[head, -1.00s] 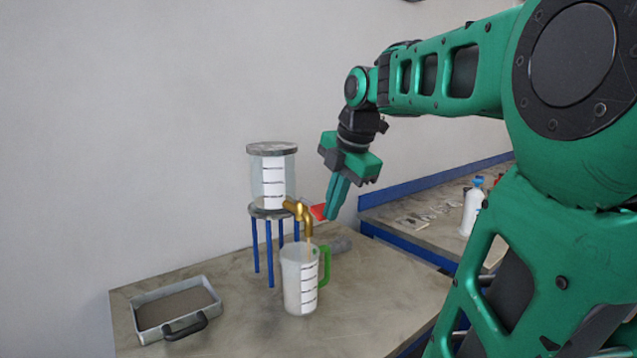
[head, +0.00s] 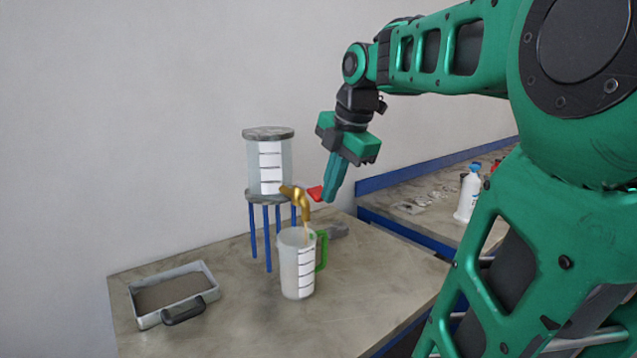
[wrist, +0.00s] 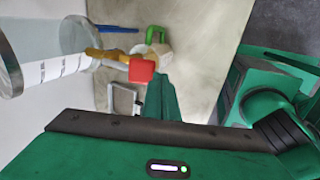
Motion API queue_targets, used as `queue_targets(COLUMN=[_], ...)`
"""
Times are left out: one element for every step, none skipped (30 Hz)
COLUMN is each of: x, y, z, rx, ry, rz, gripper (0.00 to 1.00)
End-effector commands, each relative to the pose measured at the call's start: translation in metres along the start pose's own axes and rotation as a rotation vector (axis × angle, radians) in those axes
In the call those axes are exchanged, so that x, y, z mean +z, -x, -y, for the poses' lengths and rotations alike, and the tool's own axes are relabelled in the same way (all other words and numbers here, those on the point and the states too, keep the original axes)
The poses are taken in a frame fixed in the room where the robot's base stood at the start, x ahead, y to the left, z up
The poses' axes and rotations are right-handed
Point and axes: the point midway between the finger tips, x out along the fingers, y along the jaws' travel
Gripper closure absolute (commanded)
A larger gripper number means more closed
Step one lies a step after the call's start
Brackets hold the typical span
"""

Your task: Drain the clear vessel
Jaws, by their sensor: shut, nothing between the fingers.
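The clear vessel (head: 268,165) with a grey lid and a white graduated strip stands on a stand with blue legs (head: 267,236). A brass tap (head: 300,197) with a red handle (head: 315,193) comes out at its lower right. A thin stream falls from the spout into the clear jug (head: 296,264) with a green handle (head: 321,250). My gripper (head: 332,192) is shut and empty, with its fingertips right beside the red handle; I cannot tell whether they touch. In the wrist view the red handle (wrist: 141,70) is just beyond the finger (wrist: 160,100).
A grey tray (head: 174,295) with a dark handle lies at the table's front left. A second bench (head: 425,215) at the right holds a white bottle (head: 468,195) and small parts. The table (head: 250,325) is bare in front.

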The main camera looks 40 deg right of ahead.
Motion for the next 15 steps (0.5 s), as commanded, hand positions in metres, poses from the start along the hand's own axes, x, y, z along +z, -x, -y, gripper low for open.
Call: queue_targets(x=[-0.001,-0.002,-0.002,-0.003,-0.003,-0.003,-0.002,-0.002,-0.003,-0.002,-0.003,-0.003,-0.003,-0.003,-0.003], y=[0.010,0.015,0.024,0.030,0.037,0.046,0.052,0.059,0.067,0.074,0.080,0.087,0.092,0.097,0.103], z=[-0.002,-0.002,-0.003,-0.003,-0.003,-0.002,-0.001,-0.001,0.000,0.000,0.001,0.002,0.002,0.003,0.004], rx=[0.006,0.008,0.010,0.011,0.012,0.013,0.013,0.014,0.013,0.015,0.013,0.014,0.013,0.014,0.014], ry=[0.003,0.006,0.007,0.007,0.008,0.008,0.008,0.009,0.008,0.009,0.009,0.009,0.010,0.009,0.009], rz=[0.003,0.002,0.003,0.004,0.004,0.004,0.005,0.005,0.004,0.005,0.005,0.004,0.003,0.004,0.004], gripper=[1.00,1.00,1.00,1.00,1.00,1.00,1.00,1.00,1.00,1.00,1.00,1.00,1.00,1.00,1.00])
